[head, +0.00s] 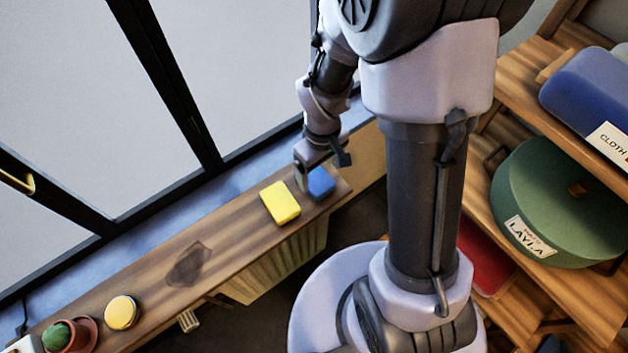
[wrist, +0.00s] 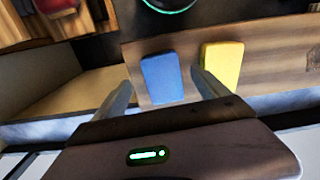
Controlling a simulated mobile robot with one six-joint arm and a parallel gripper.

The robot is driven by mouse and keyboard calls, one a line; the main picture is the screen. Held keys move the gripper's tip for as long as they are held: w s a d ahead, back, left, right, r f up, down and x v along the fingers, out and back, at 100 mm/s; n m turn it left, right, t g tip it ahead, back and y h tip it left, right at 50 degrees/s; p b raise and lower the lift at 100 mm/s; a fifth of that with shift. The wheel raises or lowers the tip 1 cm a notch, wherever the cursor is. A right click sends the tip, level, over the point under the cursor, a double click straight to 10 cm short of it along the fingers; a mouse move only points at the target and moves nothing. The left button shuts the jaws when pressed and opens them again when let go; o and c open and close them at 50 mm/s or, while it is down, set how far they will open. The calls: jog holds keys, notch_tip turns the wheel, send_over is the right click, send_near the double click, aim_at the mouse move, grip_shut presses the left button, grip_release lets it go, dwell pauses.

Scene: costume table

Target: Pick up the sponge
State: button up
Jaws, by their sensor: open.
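Two block-shaped things that look like sponges lie on a narrow wooden ledge (head: 228,222). The blue block (head: 321,183) is near the ledge's right end, and the yellow block (head: 280,203) lies just left of it. In the wrist view, the blue block (wrist: 162,78) shows between my two fingers and the yellow block (wrist: 221,66) lies outside the right finger. My gripper (head: 318,168) is open, above the blue block, and partly covers it in the head view. My gripper (wrist: 161,82) holds nothing. I cannot tell how far the fingertips are above the ledge.
A window (head: 100,110) runs behind the ledge. A round yellow-topped thing (head: 122,312) and a potted cactus (head: 62,337) stand at its left end. Wooden shelves at right hold a green round box (head: 555,205) and a blue box (head: 590,95). The ledge's middle is clear.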

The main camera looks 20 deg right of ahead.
aim_at(318, 181)
jog(key=f, duration=0.1)
jog(key=f+b, duration=0.1)
jog(key=f, duration=0.1)
jog(key=f+b, duration=0.1)
jog(key=f, duration=0.1)
jog(key=shift+w+a, duration=0.3)
jog(key=shift+w, duration=0.05)
jog(key=shift+r, duration=0.25)
jog(key=c, duration=1.4)
notch_tip(318, 181, up, 10)
jog(key=p, duration=0.4)
